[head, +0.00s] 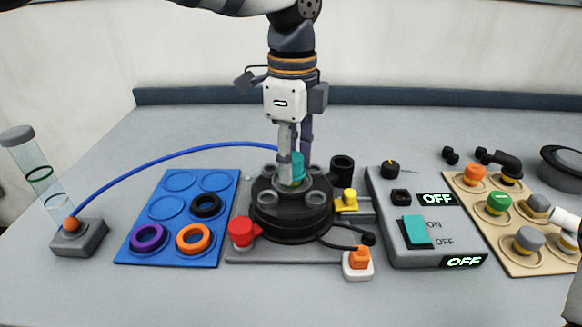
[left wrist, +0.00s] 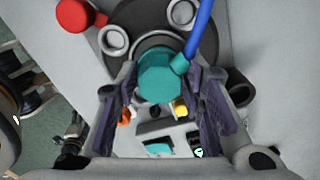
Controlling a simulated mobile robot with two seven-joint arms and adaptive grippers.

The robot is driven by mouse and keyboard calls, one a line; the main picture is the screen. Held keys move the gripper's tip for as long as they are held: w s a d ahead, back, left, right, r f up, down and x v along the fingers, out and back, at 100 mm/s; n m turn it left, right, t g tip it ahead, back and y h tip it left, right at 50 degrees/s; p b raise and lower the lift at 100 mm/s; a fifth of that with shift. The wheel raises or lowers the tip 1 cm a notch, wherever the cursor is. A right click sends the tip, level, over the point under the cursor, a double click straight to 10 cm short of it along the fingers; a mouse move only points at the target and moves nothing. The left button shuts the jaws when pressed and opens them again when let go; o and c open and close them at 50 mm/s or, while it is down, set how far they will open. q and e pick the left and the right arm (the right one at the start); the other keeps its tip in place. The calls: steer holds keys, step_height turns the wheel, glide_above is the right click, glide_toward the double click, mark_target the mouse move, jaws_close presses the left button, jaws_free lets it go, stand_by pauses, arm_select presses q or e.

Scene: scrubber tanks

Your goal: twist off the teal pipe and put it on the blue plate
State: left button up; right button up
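The teal pipe (head: 298,168) stands at the top centre of the round black scrubber tank (head: 291,222), with a blue hose joined to its side. In the left wrist view the teal pipe (left wrist: 160,78) is a teal block between my fingers. My left gripper (head: 295,155) points straight down over it, fingers on both sides. Its fingers look spread around the pipe, with small gaps in the left wrist view (left wrist: 160,85). The blue plate (head: 180,181) lies left of the tank and holds purple, orange and black rings; several marked circles are empty.
The blue hose (head: 150,165) arches over the plate to a grey box (head: 80,240) by a clear tube (head: 38,172). A red knob (head: 241,232) sits at the tank's front left. A grey switch panel (head: 410,225) reading OFF and a tan board (head: 505,235) stand to the right.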

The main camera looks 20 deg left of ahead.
mark_target(292, 156)
arm_select(q)
steer(key=shift+r, duration=1.05)
jaws_close()
steer(key=shift+r, duration=2.5)
